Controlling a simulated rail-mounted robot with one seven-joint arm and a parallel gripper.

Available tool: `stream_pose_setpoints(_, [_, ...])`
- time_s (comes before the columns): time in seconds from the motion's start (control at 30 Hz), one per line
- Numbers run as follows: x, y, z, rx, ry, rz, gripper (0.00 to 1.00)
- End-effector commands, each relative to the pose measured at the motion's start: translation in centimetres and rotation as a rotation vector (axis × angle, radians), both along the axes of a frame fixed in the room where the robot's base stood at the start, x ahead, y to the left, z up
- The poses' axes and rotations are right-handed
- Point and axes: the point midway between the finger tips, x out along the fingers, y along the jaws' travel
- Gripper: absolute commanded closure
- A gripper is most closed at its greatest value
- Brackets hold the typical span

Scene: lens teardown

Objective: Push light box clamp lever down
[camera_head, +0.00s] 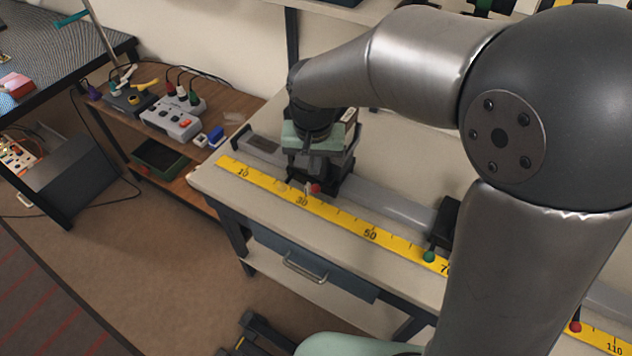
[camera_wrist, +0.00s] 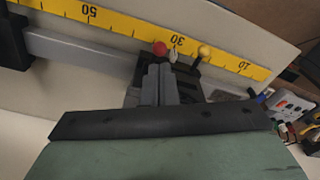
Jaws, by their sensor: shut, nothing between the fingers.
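My gripper (camera_head: 318,172) is over the grey rail near the 30 mark of the yellow scale. Its fingers are shut and empty, and they show in the wrist view (camera_wrist: 158,72). Small ball-ended levers stand close to the fingertips: a red one (camera_wrist: 160,47), a whitish one (camera_wrist: 174,55) and a yellow one (camera_wrist: 204,50). The red ball (camera_head: 314,187) also shows in the head view. I cannot tell which lever belongs to the light box clamp, nor whether the fingers touch one. The clamp bodies are mostly hidden behind my gripper.
The yellow scale (camera_head: 336,216) runs along the bench front beside the grey rail (camera_head: 385,206). A dark carriage with a green-balled lever (camera_head: 429,256) stands further right. Another red-balled lever (camera_head: 575,327) is at the far right. A power box (camera_head: 172,118) sits on the wooden side table.

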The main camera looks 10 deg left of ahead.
Motion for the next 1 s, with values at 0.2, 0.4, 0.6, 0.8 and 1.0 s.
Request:
stream_pose_setpoints(0.2, [0.0, -0.1, 0.0, 0.0, 0.0, 0.0, 1.0])
stream_pose_setpoints(0.4, [0.0, -0.1, -0.6, -0.001, 0.001, 0.0, 1.0])
stream_pose_setpoints(0.6, [0.2, -0.1, -2.6, -0.001, 0.002, 0.0, 1.0])
stream_pose_setpoints(0.8, [0.4, -0.1, -5.2, -0.001, 0.001, 0.0, 1.0])
stream_pose_setpoints(1.0, [0.6, 0.0, -6.9, -0.001, 0.001, 0.0, 1.0])
